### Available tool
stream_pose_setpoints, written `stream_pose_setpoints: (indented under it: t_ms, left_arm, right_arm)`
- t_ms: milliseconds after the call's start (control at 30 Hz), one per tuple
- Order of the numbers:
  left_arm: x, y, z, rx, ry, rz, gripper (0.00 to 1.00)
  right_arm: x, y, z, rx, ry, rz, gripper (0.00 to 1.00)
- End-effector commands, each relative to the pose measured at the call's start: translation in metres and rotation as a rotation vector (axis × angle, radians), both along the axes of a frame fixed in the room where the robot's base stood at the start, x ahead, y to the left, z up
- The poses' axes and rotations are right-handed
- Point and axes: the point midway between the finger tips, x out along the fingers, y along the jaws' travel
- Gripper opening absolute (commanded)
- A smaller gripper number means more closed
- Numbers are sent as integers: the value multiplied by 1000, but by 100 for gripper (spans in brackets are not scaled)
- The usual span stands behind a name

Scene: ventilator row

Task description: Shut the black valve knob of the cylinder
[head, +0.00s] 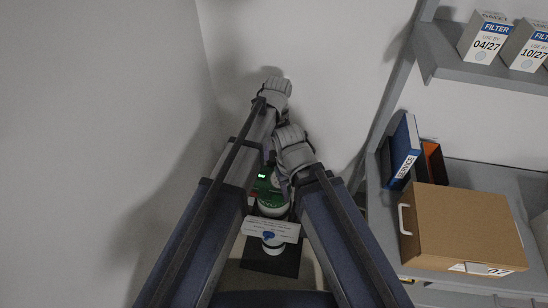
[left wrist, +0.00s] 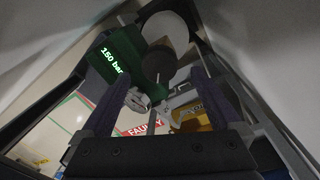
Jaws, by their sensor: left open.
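The black valve knob (left wrist: 158,66) shows in the left wrist view as a dark round piece beyond my left gripper (left wrist: 155,105). The gripper is open and its two fingers stand apart, with the knob seen between and beyond them; I cannot tell if either touches it. A green gauge box (left wrist: 118,58) reading "150 bar" is left of the knob. In the head view the cylinder's green top (head: 264,182) shows between my arms, with my left gripper (head: 273,170) over it. The knob is hidden there. My right arm reaches in too, but its jaws cannot be made out.
A white card (head: 271,229) hangs on the cylinder. A red-and-white "FAULTY" label (left wrist: 138,132) lies beyond the left fingers. A shelf unit (head: 395,270) on the right holds a cardboard box (head: 465,225), binders and filter boxes. Walls close in at left and behind.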

Motion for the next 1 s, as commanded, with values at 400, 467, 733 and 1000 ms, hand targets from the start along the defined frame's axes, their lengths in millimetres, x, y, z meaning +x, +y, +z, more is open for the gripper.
stream_pose_setpoints:
  t_ms: [400,467,733,1000]
  left_arm:
    - [-2,2,-36,0,0,0,98]
    - [-2,2,-36,0,0,0,98]
    - [-2,2,-35,0,0,0,82]
    - [-2,2,-35,0,0,0,51]
  right_arm:
    - [0,0,-36,0,0,0,50]
    - [0,0,-36,0,0,0,50]
    - [0,0,-35,0,0,0,50]
    - [0,0,-35,0,0,0,50]
